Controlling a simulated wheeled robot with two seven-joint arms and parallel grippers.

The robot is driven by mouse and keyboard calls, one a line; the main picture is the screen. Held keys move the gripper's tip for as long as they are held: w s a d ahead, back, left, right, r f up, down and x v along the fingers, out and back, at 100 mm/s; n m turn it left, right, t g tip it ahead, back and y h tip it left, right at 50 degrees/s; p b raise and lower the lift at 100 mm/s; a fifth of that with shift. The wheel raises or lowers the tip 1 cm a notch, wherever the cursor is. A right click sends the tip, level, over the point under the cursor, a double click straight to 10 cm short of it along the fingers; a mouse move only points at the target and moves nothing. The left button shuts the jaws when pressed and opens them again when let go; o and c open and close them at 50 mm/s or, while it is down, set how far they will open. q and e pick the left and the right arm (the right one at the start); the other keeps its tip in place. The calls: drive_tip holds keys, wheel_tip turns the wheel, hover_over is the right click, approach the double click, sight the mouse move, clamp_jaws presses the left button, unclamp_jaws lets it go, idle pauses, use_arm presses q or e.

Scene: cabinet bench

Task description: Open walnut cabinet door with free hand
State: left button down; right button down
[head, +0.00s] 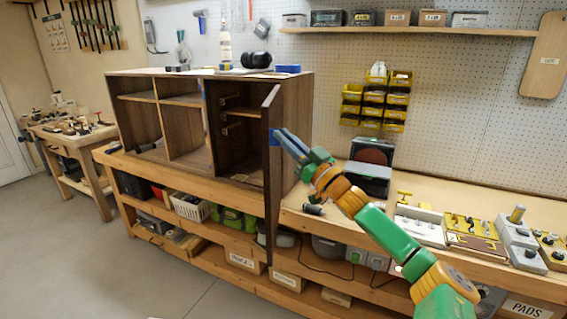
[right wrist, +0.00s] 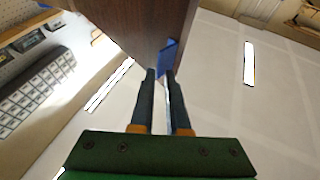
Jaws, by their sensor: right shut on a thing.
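The walnut cabinet (head: 292,110) stands on the wooden bench. Its door (head: 270,185) stands swung out from the right compartment, seen nearly edge-on, and the shelves inside show. A blue tab (head: 273,138) sits at the door's edge. My right gripper (head: 280,138) comes in from the right with its fingertips at this tab, shut on it. In the right wrist view the two dark fingers (right wrist: 161,78) are close together, with the blue tab (right wrist: 168,56) at their tips against the brown door (right wrist: 140,25). The fingertips partly hide the tab. My left gripper is in neither view.
Headphones (head: 256,60), a bottle and blue items stand on the cabinet top. Right of the cabinet are a dark box (head: 370,165) and tool trays (head: 470,230) on the bench. Yellow bins (head: 376,98) hang on the pegboard. The floor in front is clear.

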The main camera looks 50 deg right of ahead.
drive_tip(key=shift+d+r, duration=0.15)
drive_tip(key=shift+r, duration=0.1)
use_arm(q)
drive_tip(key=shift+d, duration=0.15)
use_arm(e)
drive_tip(key=c, duration=1.1)
unclamp_jaws()
drive_tip(key=shift+d+f, duration=0.1)
drive_tip(key=shift+d, duration=0.05)
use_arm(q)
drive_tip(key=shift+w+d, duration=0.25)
use_arm(e)
drive_tip(key=shift+o, duration=0.3)
drive_tip(key=shift+w+d+f, duration=0.2)
drive_tip(key=shift+d+f, duration=0.05)
drive_tip(key=shift+d, duration=0.05)
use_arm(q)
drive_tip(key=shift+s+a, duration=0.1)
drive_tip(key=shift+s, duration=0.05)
use_arm(e)
drive_tip(key=shift+a+f, duration=0.1)
drive_tip(key=shift+f, duration=0.05)
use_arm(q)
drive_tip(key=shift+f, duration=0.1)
use_arm(e)
drive_tip(key=shift+f, duration=0.1)
